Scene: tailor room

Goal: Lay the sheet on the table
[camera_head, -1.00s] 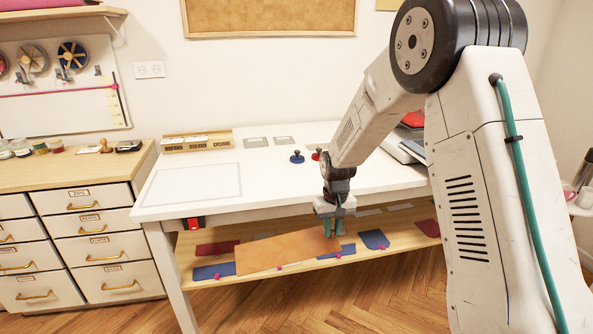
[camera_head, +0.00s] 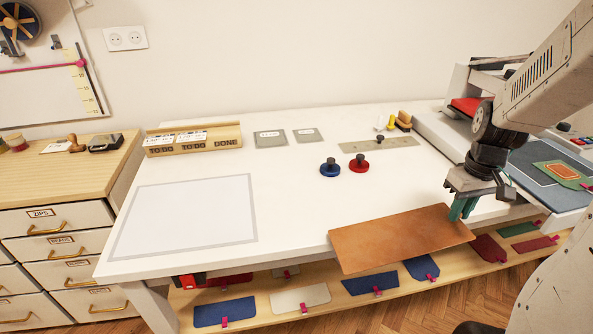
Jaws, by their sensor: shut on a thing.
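A tan-brown sheet (camera_head: 395,240) is held at its right end by my gripper (camera_head: 461,209), whose green fingers are shut on it. The sheet is tilted and overlaps the front edge of the white table (camera_head: 290,205) in the view. I cannot tell whether it touches the tabletop. A grey outlined rectangle (camera_head: 185,215) is marked on the left part of the tabletop and is empty.
A wooden TO DO/DONE rack (camera_head: 195,144), a blue knob (camera_head: 330,168) and a red knob (camera_head: 359,163) stand on the table. A press machine (camera_head: 470,110) is at the right. Coloured pieces lie on the lower shelf (camera_head: 262,308). The table's left-middle is clear.

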